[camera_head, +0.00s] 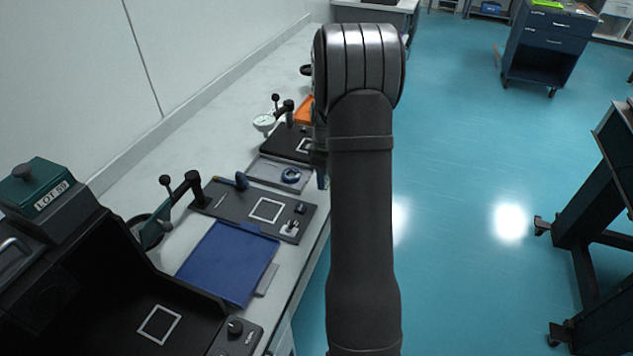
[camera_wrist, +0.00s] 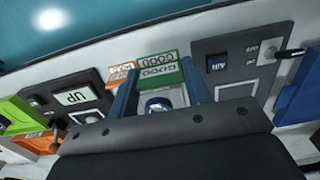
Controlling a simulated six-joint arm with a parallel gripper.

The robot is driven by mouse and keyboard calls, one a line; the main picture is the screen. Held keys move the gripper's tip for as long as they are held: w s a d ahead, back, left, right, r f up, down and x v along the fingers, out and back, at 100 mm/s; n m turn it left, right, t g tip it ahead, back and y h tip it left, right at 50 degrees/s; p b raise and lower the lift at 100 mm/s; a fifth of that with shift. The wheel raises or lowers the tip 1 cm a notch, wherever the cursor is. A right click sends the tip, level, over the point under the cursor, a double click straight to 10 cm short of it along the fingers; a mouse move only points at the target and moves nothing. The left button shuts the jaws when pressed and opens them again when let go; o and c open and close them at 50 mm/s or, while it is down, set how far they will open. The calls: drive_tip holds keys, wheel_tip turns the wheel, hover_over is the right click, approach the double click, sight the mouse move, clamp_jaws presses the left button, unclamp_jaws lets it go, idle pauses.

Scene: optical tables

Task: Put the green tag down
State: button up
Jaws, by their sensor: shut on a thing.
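In the wrist view, my gripper (camera_wrist: 160,68) has its two blue fingers on either side of the green tag (camera_wrist: 158,62), which carries pale printed lettering. The gripper is shut on the tag. Beneath it is a small grey tray with a blue ring (camera_wrist: 158,104) in it. In the head view my arm hides most of the gripper, and I cannot make out the green tag. The grey tray (camera_head: 262,174) with the blue ring (camera_head: 291,175) shows on the bench there, left of my arm. I cannot tell how far the tag is above the tray.
An orange tag (camera_wrist: 121,71) lies beside the green one. Dark fixture plates stand either side: one with an "UP" display (camera_wrist: 78,97), one with a switch (camera_wrist: 289,53).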

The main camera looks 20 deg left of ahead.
drive_tip(key=d+r, duration=0.5)
drive_tip(key=d, duration=0.3)
hover_over(266, 171)
drive_tip(key=f, duration=0.6)
drive_tip(key=shift+s+d, duration=0.1)
drive_tip(key=shift+d, duration=0.1)
drive_tip(key=shift+a, duration=0.2)
drive_tip(key=shift+f, duration=2)
drive_tip(key=shift+f, duration=0.15)
drive_tip(key=o, duration=1)
drive_tip(key=shift+c, duration=0.2)
